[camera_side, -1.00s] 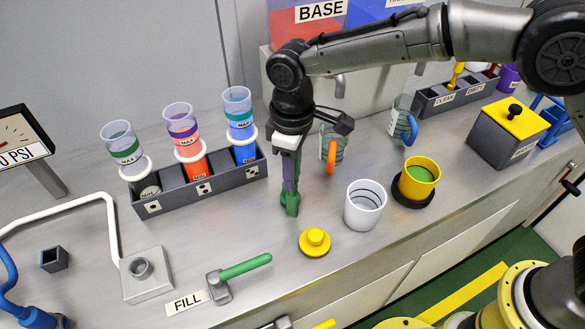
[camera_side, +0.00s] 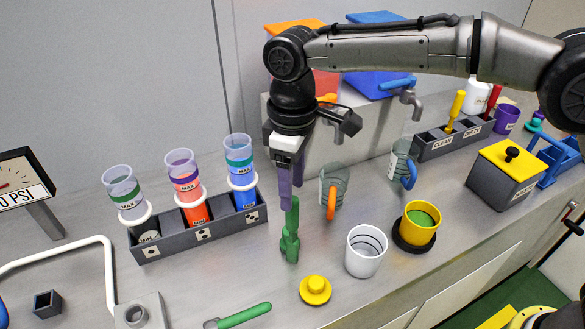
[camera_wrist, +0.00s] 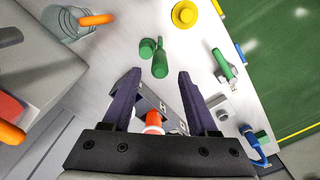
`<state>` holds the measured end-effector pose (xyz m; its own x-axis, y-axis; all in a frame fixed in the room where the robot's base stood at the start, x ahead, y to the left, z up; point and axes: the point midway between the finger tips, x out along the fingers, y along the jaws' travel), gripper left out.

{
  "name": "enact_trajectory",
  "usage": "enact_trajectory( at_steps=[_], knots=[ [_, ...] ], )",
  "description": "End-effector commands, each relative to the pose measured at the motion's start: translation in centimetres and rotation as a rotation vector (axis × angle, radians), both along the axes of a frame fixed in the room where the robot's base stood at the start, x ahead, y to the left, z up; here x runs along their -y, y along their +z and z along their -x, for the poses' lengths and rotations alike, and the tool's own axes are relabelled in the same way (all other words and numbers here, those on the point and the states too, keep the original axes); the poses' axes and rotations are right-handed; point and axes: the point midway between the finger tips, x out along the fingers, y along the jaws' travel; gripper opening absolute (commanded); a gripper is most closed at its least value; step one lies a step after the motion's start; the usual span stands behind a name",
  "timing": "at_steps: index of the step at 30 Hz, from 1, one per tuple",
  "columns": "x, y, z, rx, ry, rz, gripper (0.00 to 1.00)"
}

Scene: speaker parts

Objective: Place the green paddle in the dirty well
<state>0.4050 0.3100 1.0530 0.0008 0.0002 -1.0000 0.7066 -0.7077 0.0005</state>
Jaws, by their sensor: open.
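The green paddle (camera_side: 290,240) stands roughly upright on the metal counter, left of the white cup. My gripper (camera_side: 286,200) is just above it with purple fingers pointing down. In the wrist view the fingers (camera_wrist: 160,76) are spread apart with nothing held, and the green paddle (camera_wrist: 159,64) lies beyond the fingertips. The grey rack (camera_side: 437,146) at the back right carries CLEAN and DIRTY labels. The dirty well (camera_side: 472,132) is at its right-hand part; its inside is hard to see. A yellow handle (camera_side: 456,106) stands by the CLEAN part.
A white cup (camera_side: 366,252), yellow cup (camera_side: 420,226) and yellow lid (camera_side: 315,290) stand nearby. Jugs with orange (camera_side: 331,196) and blue (camera_side: 405,166) handles stand behind. A yellow-lidded box (camera_side: 505,170) is at right. The left rack (camera_side: 200,232) holds several tubes.

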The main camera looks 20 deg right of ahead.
Motion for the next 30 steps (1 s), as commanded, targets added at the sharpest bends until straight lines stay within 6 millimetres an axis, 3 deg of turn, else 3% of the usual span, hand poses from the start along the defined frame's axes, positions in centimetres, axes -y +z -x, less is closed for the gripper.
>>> enact_trajectory(
  at_steps=[6, 17, 20, 23, 26, 30],
  knots=[
    [0.0, 2.8, 0.0, 0.000, 0.000, 0.000, 0.59],
    [0.1, 3.6, 0.0, 0.000, -0.001, 0.000, 0.59],
    [1.0, 4.2, 0.1, 0.009, -0.018, -0.006, 0.59],
    [3.8, 5.9, 0.4, 0.035, -0.067, -0.025, 0.59],
    [8.2, 8.0, 1.5, 0.076, -0.146, -0.052, 0.59],
    [14.7, 10.2, 4.5, 0.145, -0.272, -0.091, 0.59]
  ],
)
